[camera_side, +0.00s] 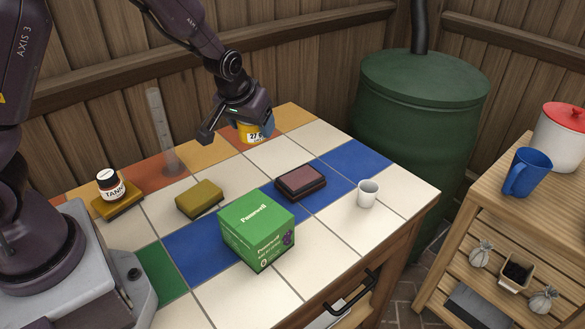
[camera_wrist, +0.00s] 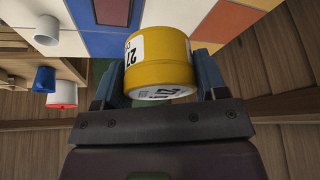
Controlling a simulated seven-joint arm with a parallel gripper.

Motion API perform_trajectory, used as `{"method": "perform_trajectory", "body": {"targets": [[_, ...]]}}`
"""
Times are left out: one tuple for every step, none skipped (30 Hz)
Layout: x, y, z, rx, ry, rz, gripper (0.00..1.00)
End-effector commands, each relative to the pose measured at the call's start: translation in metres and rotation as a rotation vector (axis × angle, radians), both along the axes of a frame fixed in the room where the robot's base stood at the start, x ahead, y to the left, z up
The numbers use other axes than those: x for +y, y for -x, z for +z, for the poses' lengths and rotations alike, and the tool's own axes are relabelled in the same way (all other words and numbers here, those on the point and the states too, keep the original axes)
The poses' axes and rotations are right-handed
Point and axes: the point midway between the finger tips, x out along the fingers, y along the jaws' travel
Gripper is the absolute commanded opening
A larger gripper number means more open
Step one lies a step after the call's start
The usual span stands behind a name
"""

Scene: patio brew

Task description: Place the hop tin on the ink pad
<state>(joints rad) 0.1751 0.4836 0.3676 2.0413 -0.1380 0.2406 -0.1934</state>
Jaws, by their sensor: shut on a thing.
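The hop tin is probably the yellow tin (camera_side: 248,135) with a white label reading 27, at the far side of the tiled table. My gripper (camera_side: 262,127) is shut on it. In the wrist view the yellow tin (camera_wrist: 160,62) sits between my two fingers (camera_wrist: 160,80). Whether the tin touches the table is hard to tell. The ink pad (camera_side: 301,180), a dark case with a dull red top, lies on the tiles nearer the camera and to the right of the tin. The ink pad also shows at the top of the wrist view (camera_wrist: 113,11). Nothing rests on it.
A green box (camera_side: 257,232) stands in front of the ink pad, and a white cup (camera_side: 367,193) to its right. Bare tiles lie between tin and pad.

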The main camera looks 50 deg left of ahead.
Motion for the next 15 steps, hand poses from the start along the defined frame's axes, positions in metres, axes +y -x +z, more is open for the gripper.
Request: {"method": "perform_trajectory", "body": {"targets": [[-0.020,0.005,0.004,-0.001,0.000,-0.038,0.43],[-0.029,0.008,0.006,-0.001,0.000,-0.056,0.43],[-0.039,0.013,0.008,0.002,0.000,-0.074,0.43],[-0.046,0.017,0.009,0.002,0.001,-0.087,0.43],[-0.052,0.021,0.009,0.005,0.002,-0.094,0.43],[-0.058,0.026,0.010,0.007,0.004,-0.102,0.43],[-0.061,0.031,0.010,0.009,0.005,-0.107,0.43],[-0.064,0.035,0.010,0.013,0.006,-0.106,0.43],[-0.065,0.041,0.009,0.018,0.009,-0.099,0.43],[-0.062,0.045,0.008,0.023,0.011,-0.084,0.43],[-0.059,0.048,0.006,0.028,0.011,-0.072,0.43],[-0.058,0.047,0.003,0.031,0.012,-0.060,0.43],[-0.057,0.045,0.002,0.031,0.013,-0.053,0.43],[-0.057,0.040,0.000,0.029,0.014,-0.048,0.43],[-0.056,0.034,-0.003,0.028,0.016,-0.044,0.43]]}}
